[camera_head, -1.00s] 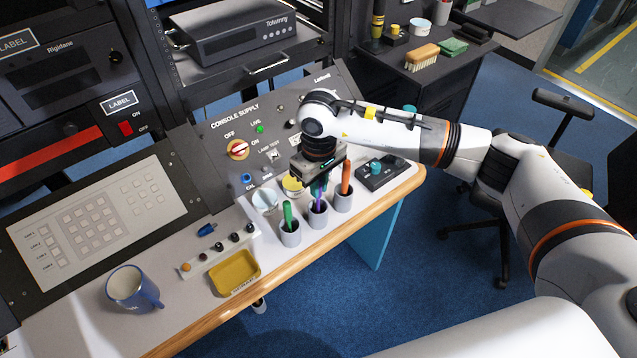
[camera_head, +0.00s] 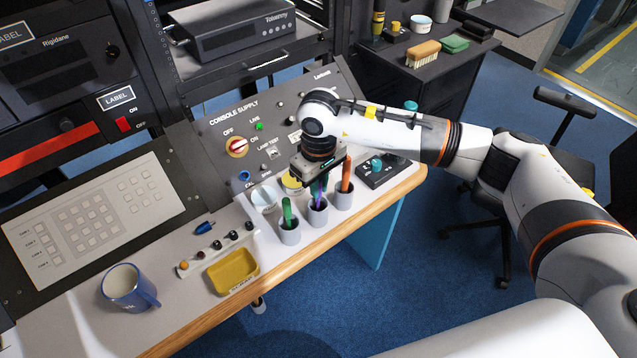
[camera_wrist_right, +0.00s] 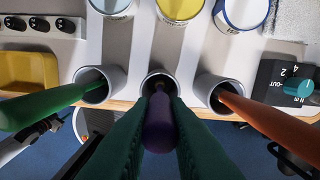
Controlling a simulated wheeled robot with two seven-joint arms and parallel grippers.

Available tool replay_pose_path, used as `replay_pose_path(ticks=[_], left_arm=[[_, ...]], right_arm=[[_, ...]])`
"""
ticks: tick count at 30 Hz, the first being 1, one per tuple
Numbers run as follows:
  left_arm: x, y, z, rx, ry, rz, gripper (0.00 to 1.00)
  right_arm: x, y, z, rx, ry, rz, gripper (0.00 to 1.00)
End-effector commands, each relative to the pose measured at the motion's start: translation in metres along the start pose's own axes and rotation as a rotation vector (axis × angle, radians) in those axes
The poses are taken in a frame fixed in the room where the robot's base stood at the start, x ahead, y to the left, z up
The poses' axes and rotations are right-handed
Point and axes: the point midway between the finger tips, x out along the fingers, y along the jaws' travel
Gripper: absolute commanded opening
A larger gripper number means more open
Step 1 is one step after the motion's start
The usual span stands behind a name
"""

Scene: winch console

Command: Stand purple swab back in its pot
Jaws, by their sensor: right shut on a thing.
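The purple swab (camera_wrist_right: 160,125) is held between the green fingers of my right gripper (camera_wrist_right: 158,140) in the right wrist view. Its far end points into the mouth of the middle grey pot (camera_wrist_right: 159,81); how deep it sits I cannot tell. In the head view the purple swab (camera_head: 317,192) shows at the middle pot (camera_head: 317,215), below my right gripper (camera_head: 321,181). A green swab (camera_head: 287,211) leans in the left pot (camera_head: 289,234). An orange swab (camera_head: 346,174) stands in the right pot (camera_head: 343,199). My left gripper is not seen.
Small round tubs, including a yellow one (camera_wrist_right: 180,8), stand behind the pots. A yellow tray (camera_head: 233,272) and a blue mug (camera_head: 128,287) are to the left. A black box with a teal knob (camera_head: 376,165) is to the right. The wooden desk edge runs close in front.

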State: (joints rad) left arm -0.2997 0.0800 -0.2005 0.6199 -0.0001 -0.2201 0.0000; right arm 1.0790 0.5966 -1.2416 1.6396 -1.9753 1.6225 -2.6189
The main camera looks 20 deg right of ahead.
Motion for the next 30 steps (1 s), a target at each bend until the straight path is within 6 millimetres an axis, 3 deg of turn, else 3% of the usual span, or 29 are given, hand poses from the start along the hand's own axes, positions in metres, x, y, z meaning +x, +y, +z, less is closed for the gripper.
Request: replay_pose_path(ticks=[13, 14, 18, 30], left_arm=[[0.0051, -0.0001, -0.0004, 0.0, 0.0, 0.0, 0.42], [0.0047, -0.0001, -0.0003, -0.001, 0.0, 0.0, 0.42], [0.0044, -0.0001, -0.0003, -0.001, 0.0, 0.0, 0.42], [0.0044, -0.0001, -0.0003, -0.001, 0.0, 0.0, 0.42]], right_arm=[[0.003, 0.0, -0.0001, 0.0, 0.0, 0.0, 0.0], [0.0026, 0.0, -0.0001, 0.0, 0.0, 0.0, 0.18], [0.0024, 0.0, -0.0001, 0.0, 0.0, 0.0, 0.4], [0.0024, 0.0, -0.0001, 0.0, 0.0, 0.0, 0.4]])
